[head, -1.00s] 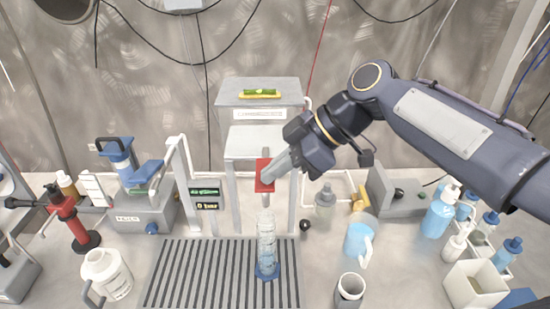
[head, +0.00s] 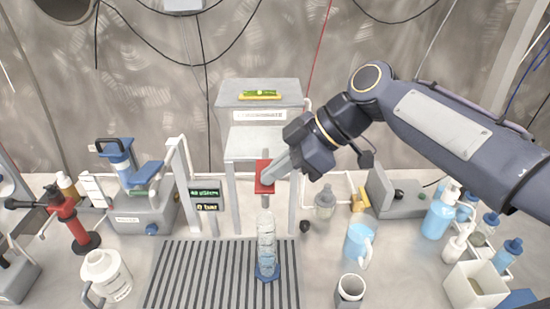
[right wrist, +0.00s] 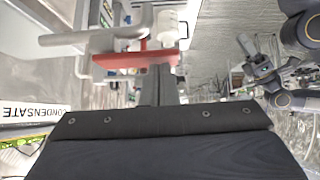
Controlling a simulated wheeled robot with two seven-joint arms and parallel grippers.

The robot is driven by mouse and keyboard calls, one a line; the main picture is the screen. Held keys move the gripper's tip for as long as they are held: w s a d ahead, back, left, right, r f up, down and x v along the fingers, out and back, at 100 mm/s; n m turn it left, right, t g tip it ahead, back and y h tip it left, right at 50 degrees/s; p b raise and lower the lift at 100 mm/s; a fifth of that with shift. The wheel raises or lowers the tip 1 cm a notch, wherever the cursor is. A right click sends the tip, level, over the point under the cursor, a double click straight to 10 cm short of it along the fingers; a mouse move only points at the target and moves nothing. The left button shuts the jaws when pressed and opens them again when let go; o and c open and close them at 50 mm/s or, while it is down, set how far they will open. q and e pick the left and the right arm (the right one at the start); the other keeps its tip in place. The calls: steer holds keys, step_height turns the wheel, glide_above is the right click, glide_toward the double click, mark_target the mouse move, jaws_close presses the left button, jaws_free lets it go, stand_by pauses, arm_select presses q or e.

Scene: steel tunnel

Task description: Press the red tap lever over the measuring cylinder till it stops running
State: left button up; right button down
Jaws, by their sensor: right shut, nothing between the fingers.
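The red tap lever (head: 263,178) hangs at the front of the grey stand, above the measuring cylinder. The clear measuring cylinder (head: 266,243) stands upright on its blue foot on the slatted drain grid (head: 215,280). My right gripper (head: 270,175) is shut and empty, with its fingertips at the lever. In the right wrist view the shut fingers (right wrist: 160,82) reach up to the red lever (right wrist: 135,60) and seem to touch it. The fingers partly cover the lever. I cannot make out a stream of water or the exact level in the cylinder.
The grey stand (head: 258,93) bears a spirit level (head: 260,95). A small display (head: 205,198) is left of it. A blue jug (head: 360,243) and a grey cup (head: 349,290) stand right of the grid. A white jug (head: 106,275) stands left.

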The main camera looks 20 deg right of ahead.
arm_select(q)
steer(key=shift+r, duration=0.1)
arm_select(e)
steer(key=shift+r, duration=0.1)
arm_select(q)
steer(key=shift+r+p, duration=0.4)
steer(key=shift+p, duration=0.1)
arm_select(e)
steer(key=shift+r, duration=0.7)
